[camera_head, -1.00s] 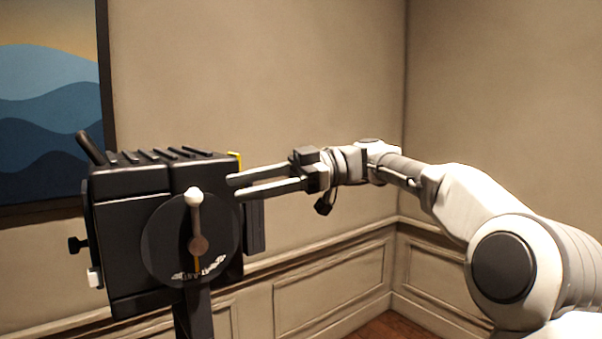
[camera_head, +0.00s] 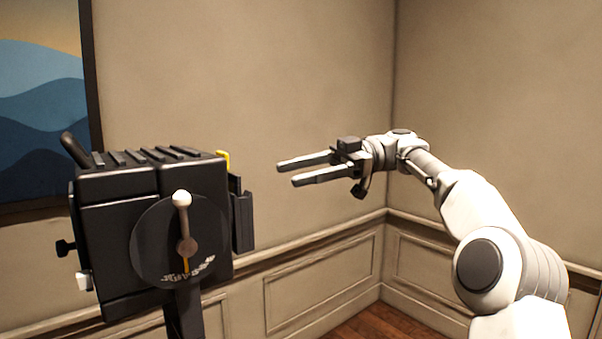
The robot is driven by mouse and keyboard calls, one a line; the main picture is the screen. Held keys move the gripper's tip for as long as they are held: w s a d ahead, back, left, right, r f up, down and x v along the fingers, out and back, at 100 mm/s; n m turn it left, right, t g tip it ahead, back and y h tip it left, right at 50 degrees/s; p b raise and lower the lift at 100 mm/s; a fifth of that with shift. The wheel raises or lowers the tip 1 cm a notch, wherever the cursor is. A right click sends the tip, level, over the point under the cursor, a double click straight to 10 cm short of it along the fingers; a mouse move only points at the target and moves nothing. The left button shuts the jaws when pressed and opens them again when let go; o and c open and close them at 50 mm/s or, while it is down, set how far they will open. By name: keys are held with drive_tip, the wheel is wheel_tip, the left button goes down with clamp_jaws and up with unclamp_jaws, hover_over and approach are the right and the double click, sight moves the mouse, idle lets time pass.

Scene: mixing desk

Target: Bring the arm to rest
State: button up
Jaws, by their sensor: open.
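My gripper (camera_head: 286,173) is open and empty, with its two long fingers pointing left. It is in mid-air to the right of the black desk unit (camera_head: 115,238), with a clear gap between the fingertips and the unit. My white arm reaches in from the lower right. The unit has a round dial plate on its front with a lever (camera_head: 183,222) that has a white knob. The lever stands nearly upright, knob at the top.
A yellow piece (camera_head: 224,158) sticks up at the unit's right top edge, above a dark side panel (camera_head: 242,220). A black post holds the unit up. A framed picture (camera_head: 40,110) hangs behind at left. Open air lies between the unit and the panelled walls.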

drive_tip(key=s+a+f+m+t+h, duration=0.5)
drive_tip(key=s+f+m+t+h, duration=0.15)
drive_tip(key=s+f+m, duration=0.45)
drive_tip(key=s+d+f+m+t+h, duration=0.3)
drive_tip(key=s+d+f+m, duration=0.4)
drive_tip(key=d, duration=0.3)
drive_tip(key=s+d+f+m+t+h, duration=0.3)
drive_tip(key=s+d+f+m+h, duration=0.2)
drive_tip(key=d, duration=0.5)
drive_tip(key=s+f+m, duration=0.1)
drive_tip(key=s+m, duration=0.1)
drive_tip(key=shift+s+f+t, duration=0.3)
drive_tip(key=shift+f+t, duration=0.05)
